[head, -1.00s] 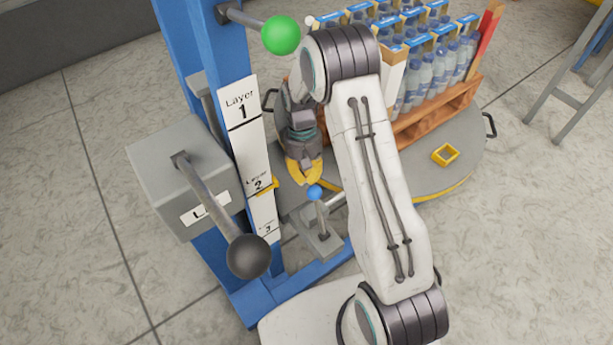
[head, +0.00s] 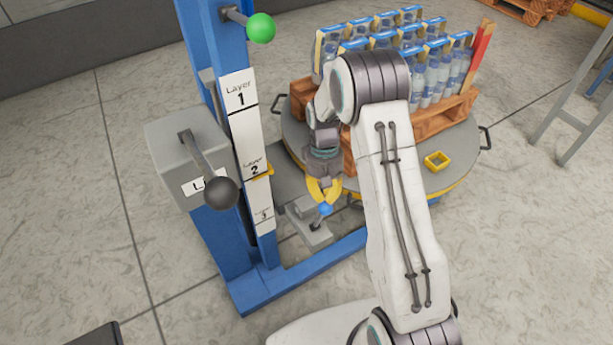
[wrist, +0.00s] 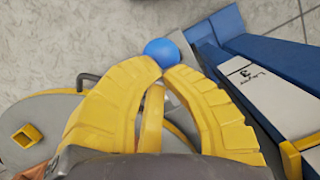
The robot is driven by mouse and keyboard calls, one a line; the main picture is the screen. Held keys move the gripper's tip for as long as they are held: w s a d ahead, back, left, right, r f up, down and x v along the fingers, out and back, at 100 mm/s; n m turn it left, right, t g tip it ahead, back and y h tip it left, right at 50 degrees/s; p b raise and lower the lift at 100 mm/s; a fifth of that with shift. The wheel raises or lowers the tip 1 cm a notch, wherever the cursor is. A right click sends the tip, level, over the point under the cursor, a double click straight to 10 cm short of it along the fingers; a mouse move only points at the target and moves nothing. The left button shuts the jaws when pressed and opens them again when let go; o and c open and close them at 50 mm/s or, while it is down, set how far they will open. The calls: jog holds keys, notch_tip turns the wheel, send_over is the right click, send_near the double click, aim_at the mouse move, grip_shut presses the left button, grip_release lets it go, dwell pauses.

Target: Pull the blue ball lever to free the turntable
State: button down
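The blue ball (head: 325,209) tops a short lever on a grey bracket (head: 312,232) low beside the blue frame. My gripper (head: 326,197) has yellow fingers and points down at the ball from above. In the wrist view the ball (wrist: 163,52) shows just past the fingertips (wrist: 168,75), which partly cover it. The tips stand a little apart, with a narrow gap, and do not appear closed around the ball. Whether they touch it is unclear. The round grey turntable (head: 455,172) lies behind, carrying a wooden pallet (head: 425,127) of bottles.
A blue post holds Layer 1, 2 and 3 labels (head: 243,140). A green ball lever (head: 261,28) and a dark ball lever (head: 221,193) jut from it. A yellow square socket (head: 437,161) sits on the turntable. A grey stand (head: 580,120) is at right.

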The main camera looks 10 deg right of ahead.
jog(key=shift+s+d+f, duration=0.1)
jog(key=shift+s+d, duration=0.05)
jog(key=shift+s, duration=0.3)
jog(key=shift+w, duration=0.1)
